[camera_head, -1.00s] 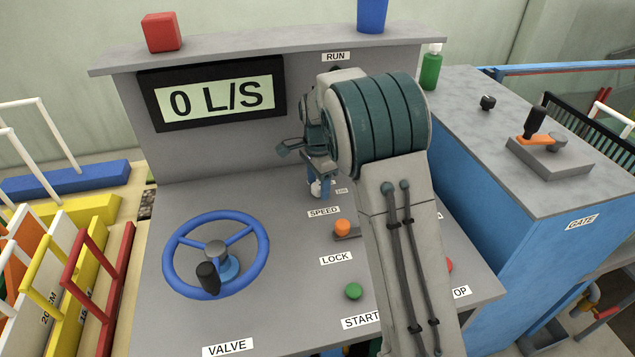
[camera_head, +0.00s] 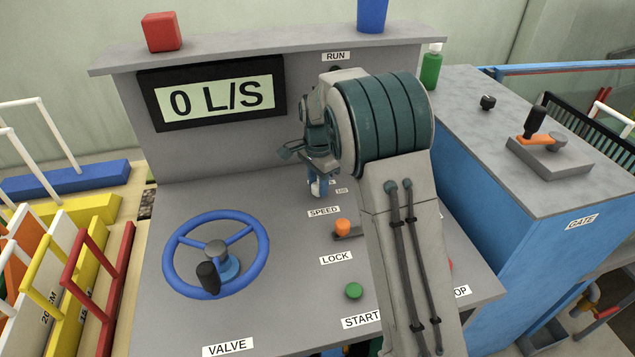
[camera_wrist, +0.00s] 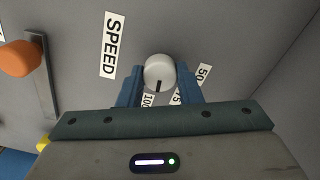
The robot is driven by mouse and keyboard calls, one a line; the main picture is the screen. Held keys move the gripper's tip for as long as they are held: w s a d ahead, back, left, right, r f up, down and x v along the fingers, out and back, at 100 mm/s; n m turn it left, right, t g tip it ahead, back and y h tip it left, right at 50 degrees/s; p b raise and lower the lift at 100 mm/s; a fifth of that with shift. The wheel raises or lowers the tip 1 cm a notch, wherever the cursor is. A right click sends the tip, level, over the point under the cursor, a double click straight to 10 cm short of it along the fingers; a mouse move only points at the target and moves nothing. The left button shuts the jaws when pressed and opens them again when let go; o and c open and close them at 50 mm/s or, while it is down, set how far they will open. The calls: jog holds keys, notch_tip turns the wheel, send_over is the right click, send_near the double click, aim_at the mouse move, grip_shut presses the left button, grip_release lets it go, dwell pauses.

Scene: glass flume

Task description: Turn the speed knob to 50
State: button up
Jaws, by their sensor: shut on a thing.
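The speed knob (camera_wrist: 160,70) is a small round pale knob with a dark pointer mark on its rim. In the wrist view my gripper (camera_wrist: 159,78) has one blue finger on each side of the knob and is shut on it. The dark mark points down the picture, between the 100 label (camera_wrist: 148,100) and the 75 label (camera_wrist: 180,97), closer to 100. The 50 label (camera_wrist: 203,75) is to the right of the knob. In the head view my gripper (camera_head: 319,187) reaches down over the panel behind the SPEED label (camera_head: 323,211), hiding most of the knob.
The orange lock lever (camera_head: 343,227) stands in front of the knob and shows in the wrist view (camera_wrist: 18,58). The blue valve wheel (camera_head: 216,254) is to the left, the green start button (camera_head: 353,291) in front. The display (camera_head: 215,99) reads 0 L/S.

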aim_at(318, 185)
jog(key=n, duration=1.2)
jog(key=shift+n, duration=2.1)
jog(key=o, duration=1)
jog(key=shift+c, duration=0.2)
jog(key=shift+r, duration=0.15)
notch_tip(318, 185, up, 14)
jog(key=shift+f, duration=0.2)
